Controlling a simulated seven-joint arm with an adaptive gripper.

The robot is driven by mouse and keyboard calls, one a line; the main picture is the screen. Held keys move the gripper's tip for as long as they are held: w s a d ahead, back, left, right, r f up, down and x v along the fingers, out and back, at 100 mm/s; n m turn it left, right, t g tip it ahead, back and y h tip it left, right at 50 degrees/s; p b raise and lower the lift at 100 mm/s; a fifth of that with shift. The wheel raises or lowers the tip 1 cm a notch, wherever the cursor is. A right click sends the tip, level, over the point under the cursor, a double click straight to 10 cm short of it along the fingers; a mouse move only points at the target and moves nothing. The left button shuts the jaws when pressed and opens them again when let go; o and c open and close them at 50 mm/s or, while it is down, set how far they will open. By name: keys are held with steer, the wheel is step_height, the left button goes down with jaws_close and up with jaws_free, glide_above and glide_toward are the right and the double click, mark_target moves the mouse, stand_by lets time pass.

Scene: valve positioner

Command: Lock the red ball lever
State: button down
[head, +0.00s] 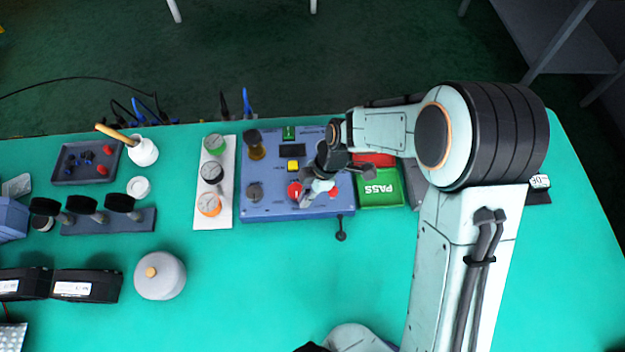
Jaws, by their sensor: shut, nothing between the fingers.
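A blue valve positioner box (270,209) stands on the green table near the middle of the head view. My gripper (305,203) points down over its front right part, with the fingers closed and empty. A round red part (294,189) with a pale mark shows just left of the fingers. Another red part (333,191) shows just right of them, partly covered by the gripper. I cannot tell which of these is the red ball lever, nor whether the fingers touch either one.
A black-ended lever (341,236) sticks out at the box's front edge. A green PASS tray (381,189) and a red one (375,159) lie to the right. A white panel with several gauges (213,217) stands left. The table's front middle is clear.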

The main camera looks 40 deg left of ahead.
steer(key=shift+w+d+r, duration=0.1)
steer(key=shift+w+d, duration=0.35)
steer(key=shift+w, duration=0.4)
steer(key=shift+w+d+r, duration=0.1)
steer(key=shift+w+d, duration=0.35)
steer(key=shift+w, duration=0.4)
steer(key=shift+w+d+n, duration=0.2)
steer(key=shift+d+n, duration=0.2)
steer(key=shift+n, duration=0.5)
steer(key=shift+w+d+n+h, duration=0.25)
steer(key=shift+n+h, duration=0.15)
steer(key=shift+n, duration=0.3)
steer(key=w+n, duration=0.1)
steer(key=n, duration=0.1)
steer(key=d+n+h, duration=0.1)
steer(key=n, duration=0.1)
steer(key=shift+w+d, duration=0.2)
steer(key=shift+w, duration=0.15)
steer(key=shift+w+d, duration=0.3)
steer(key=shift+w, duration=1.5)
